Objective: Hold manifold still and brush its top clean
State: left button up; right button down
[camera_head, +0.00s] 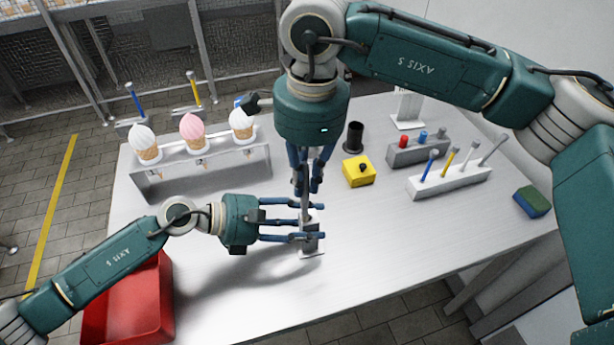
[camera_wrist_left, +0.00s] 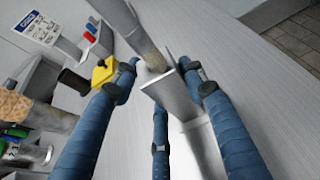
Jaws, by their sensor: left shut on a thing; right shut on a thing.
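The manifold (camera_head: 312,246) is a small pale grey block standing on the table near its front middle. My left gripper (camera_head: 300,222) reaches in from the left with its blue fingers closed around it. In the left wrist view the manifold (camera_wrist_left: 172,92) sits between the blue fingers, which partly hide it. My right gripper (camera_head: 308,188) points down from above, shut on a grey-handled brush (camera_head: 305,207). In the left wrist view the brush's tan bristles (camera_wrist_left: 151,58) are at the manifold's top edge; whether they touch cannot be told.
A rack with ice-cream cones (camera_head: 193,132) stands at the back left. A red bin (camera_head: 125,305) is at the front left. A yellow box (camera_head: 358,171), a black cup (camera_head: 354,138), a tool holder (camera_head: 450,183) and a blue-green sponge (camera_head: 532,201) are to the right. The front right table is clear.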

jog(key=shift+d, duration=0.1)
jog(key=shift+w+d, duration=0.15)
jog(key=shift+d, duration=0.35)
jog(key=shift+w+d, duration=0.15)
jog(key=shift+d, duration=0.35)
jog(key=shift+a, duration=0.15)
jog(key=shift+w+a+f, duration=0.1)
jog(key=shift+w+a, duration=0.15)
jog(key=shift+a, duration=0.4)
jog(key=shift+w+a, duration=0.2)
jog(key=shift+a, duration=0.4)
jog(key=shift+d, duration=0.1)
jog(key=shift+w+d, duration=0.45)
jog(key=shift+d, duration=0.25)
